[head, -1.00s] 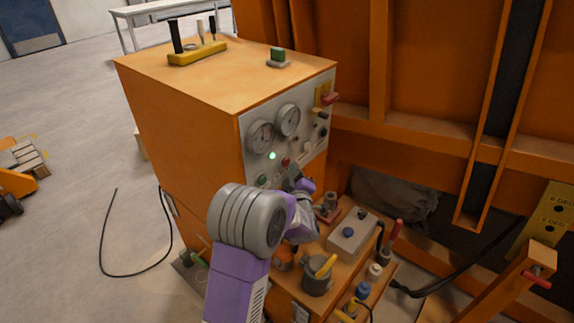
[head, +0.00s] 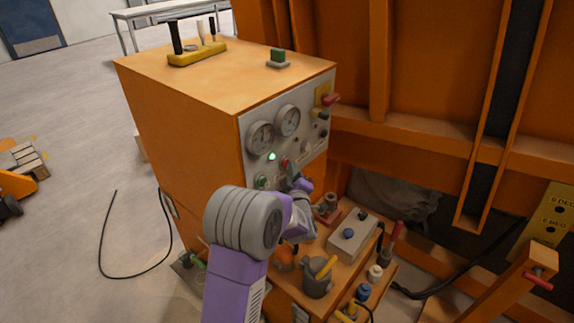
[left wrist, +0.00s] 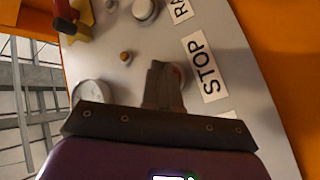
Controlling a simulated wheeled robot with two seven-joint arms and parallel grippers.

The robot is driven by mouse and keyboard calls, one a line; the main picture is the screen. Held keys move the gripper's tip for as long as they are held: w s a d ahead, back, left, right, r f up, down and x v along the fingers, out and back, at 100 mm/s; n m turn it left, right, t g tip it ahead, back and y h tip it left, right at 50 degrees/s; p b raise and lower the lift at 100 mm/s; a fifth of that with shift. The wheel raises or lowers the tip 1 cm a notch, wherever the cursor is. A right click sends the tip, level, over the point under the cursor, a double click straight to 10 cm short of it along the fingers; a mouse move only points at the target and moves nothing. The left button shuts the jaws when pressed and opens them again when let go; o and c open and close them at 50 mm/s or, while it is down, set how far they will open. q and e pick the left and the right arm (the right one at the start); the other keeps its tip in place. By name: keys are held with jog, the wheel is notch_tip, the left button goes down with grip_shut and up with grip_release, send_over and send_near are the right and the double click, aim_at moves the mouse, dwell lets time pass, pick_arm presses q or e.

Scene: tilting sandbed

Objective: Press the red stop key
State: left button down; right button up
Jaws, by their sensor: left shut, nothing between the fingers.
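The red stop key (head: 285,163) is a small red button on the grey panel (head: 311,154) of the orange cabinet, right of a lit green lamp (head: 272,156). My left gripper (head: 293,174) is shut and empty, with its fingertips at the panel just beside and below the red key. In the left wrist view the shut fingers (left wrist: 160,82) point at the panel beside the STOP label (left wrist: 203,67). They hide most of a round reddish key behind them; I cannot tell whether they touch it. My right gripper is not in view.
Two gauges (head: 260,137) sit above the keys, and a green button (head: 262,182) is lower left. A red-handled lever (head: 331,99) juts from the panel's upper right. Below, a shelf holds a grey box (head: 352,236) and a cup (head: 317,277). Orange framework stands at the right.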

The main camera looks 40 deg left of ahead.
pick_arm(q)
jog(key=shift+a, duration=0.25)
jog(key=shift+d, duration=0.15)
jog(key=shift+d+b, duration=0.3)
jog(key=shift+d, duration=0.5)
jog(key=shift+d, duration=0.1)
jog(key=d, duration=0.4)
jog(key=shift+s+d+b, duration=0.25)
jog(key=shift+d+b, duration=0.05)
jog(key=shift+d, duration=0.1)
jog(key=shift+s, duration=0.1)
dwell(0.6)
